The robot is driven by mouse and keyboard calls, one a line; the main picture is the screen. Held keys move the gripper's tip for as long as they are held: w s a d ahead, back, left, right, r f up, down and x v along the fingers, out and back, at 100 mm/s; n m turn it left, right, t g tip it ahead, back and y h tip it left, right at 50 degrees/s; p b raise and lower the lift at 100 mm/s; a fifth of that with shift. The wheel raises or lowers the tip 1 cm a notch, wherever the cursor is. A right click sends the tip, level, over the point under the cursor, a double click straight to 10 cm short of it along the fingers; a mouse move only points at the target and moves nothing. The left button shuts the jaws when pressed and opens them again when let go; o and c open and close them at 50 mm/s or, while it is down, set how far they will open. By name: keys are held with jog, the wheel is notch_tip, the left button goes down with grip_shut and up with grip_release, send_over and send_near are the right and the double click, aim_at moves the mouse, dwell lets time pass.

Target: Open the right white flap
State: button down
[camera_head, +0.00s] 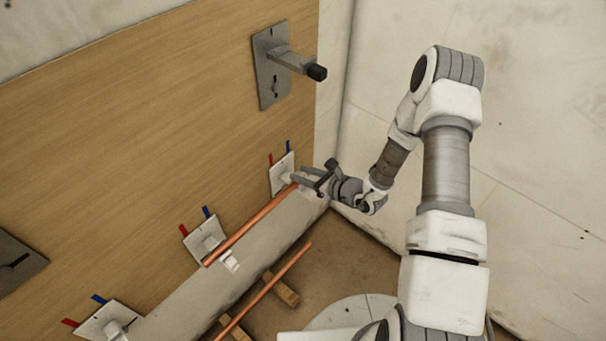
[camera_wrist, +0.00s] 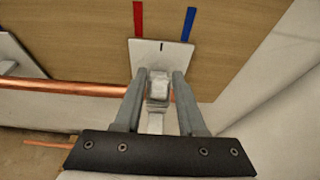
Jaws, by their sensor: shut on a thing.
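The right white flap (camera_wrist: 159,86) belongs to the rightmost white bracket plate (camera_head: 281,171), which has a red and a blue strip above it. The plate also shows in the wrist view (camera_wrist: 163,56). My gripper (camera_head: 297,177) is at this bracket, and in the wrist view its two fingers (camera_wrist: 160,82) are shut on the flap, one on each side. In the head view the gripper largely hides the flap. A copper pipe (camera_head: 245,228) runs from the middle bracket to the right one; in the wrist view it (camera_wrist: 70,87) reaches the fingers from the left.
A middle bracket (camera_head: 202,236) has a white flap (camera_head: 229,261) sticking out. Another bracket (camera_head: 100,322) is lower left. A grey wall mount (camera_head: 271,88) with a projecting arm is above. A second copper pipe (camera_head: 270,285) lies over wooden blocks on the floor. A pale wall stands close right.

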aim_at(313, 194)
jog(key=t+y+b, duration=0.1)
jog(key=b, duration=0.1)
jog(key=s+d+f+t+y+b, duration=0.1)
jog(key=b, duration=0.1)
jog(key=shift+f+b, duration=0.1)
jog(key=shift+b, duration=0.25)
jog(key=t+y+b, duration=0.1)
jog(key=b, duration=0.1)
jog(key=t+y+b, duration=0.1)
jog(key=s+d+t+y+b, duration=0.1)
jog(key=b, duration=0.1)
jog(key=shift+f+b, duration=0.35)
jog(key=shift+f, duration=0.05)
jog(key=t+y, duration=0.1)
jog(key=t+y+b, duration=0.1)
jog(key=b, duration=0.1)
jog(key=shift+s+d+f+t+y, duration=0.3)
jog(key=shift+d+t+y, duration=0.05)
jog(key=shift+t+y, duration=0.05)
jog(key=shift+s+d+f+t+y+b, duration=0.1)
jog(key=shift+f+t+y+b, duration=0.1)
jog(key=shift+t+y, duration=0.25)
jog(key=shift+s+f+t+y+b, duration=0.1)
jog(key=shift+t+y+b, duration=0.1)
jog(key=shift+t+y, duration=0.25)
jog(key=c, duration=0.7)
grip_release()
jog(key=shift+p+v, duration=0.55)
jog(key=shift+v, duration=3.2)
jog(key=shift+w, duration=0.1)
